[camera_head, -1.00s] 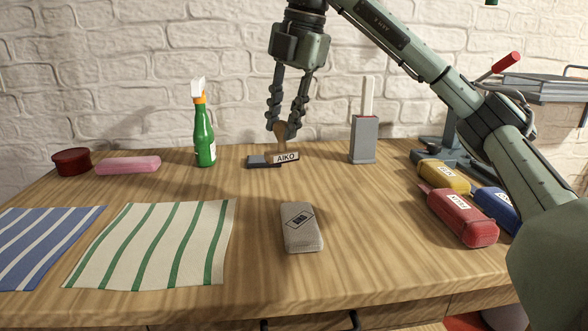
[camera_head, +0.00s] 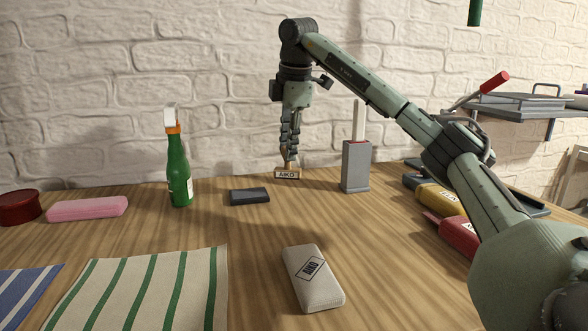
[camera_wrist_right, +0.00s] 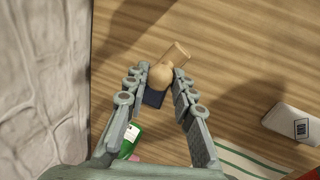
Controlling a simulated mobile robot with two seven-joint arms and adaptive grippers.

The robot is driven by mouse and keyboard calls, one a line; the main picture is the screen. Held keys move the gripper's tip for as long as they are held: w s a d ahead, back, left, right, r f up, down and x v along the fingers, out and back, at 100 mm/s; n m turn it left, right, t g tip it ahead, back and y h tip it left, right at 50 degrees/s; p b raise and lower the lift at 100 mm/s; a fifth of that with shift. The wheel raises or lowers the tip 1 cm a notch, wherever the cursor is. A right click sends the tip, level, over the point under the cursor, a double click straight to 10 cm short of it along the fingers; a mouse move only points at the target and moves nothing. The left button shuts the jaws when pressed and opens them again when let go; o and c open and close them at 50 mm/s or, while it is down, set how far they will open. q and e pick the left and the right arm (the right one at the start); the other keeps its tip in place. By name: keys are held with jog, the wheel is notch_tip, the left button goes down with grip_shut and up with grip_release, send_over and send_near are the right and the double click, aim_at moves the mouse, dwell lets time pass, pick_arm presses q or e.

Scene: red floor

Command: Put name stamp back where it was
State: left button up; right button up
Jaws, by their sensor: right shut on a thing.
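My right gripper (camera_head: 290,157) points down from above, shut on the stamp's handle. In the right wrist view the stamp's round knob (camera_wrist_right: 162,75) sits between the fingertips (camera_wrist_right: 161,78), with the ink pad (camera_wrist_right: 153,98) partly hidden behind them. My left gripper is not in view.
A grey holder with a white upright piece (camera_head: 356,165) stands close right of the stamp. A green bottle (camera_head: 179,170) stands left of the ink pad. A grey case marked "AIKO" (camera_head: 318,285) lies in front. Yellow (camera_head: 440,198) and red (camera_head: 455,232) containers lie at right.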

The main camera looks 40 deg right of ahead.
jog(key=shift+d+f, duration=0.45)
jog(key=shift+d, duration=0.4)
jog(key=shift+f, duration=0.25)
notch_tip(320, 180, down, 4)
jog(key=shift+d+r, duration=0.1)
jog(key=shift+r, duration=0.05)
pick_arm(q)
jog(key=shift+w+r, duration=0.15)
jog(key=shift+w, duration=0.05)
pick_arm(e)
jog(key=o, duration=0.9)
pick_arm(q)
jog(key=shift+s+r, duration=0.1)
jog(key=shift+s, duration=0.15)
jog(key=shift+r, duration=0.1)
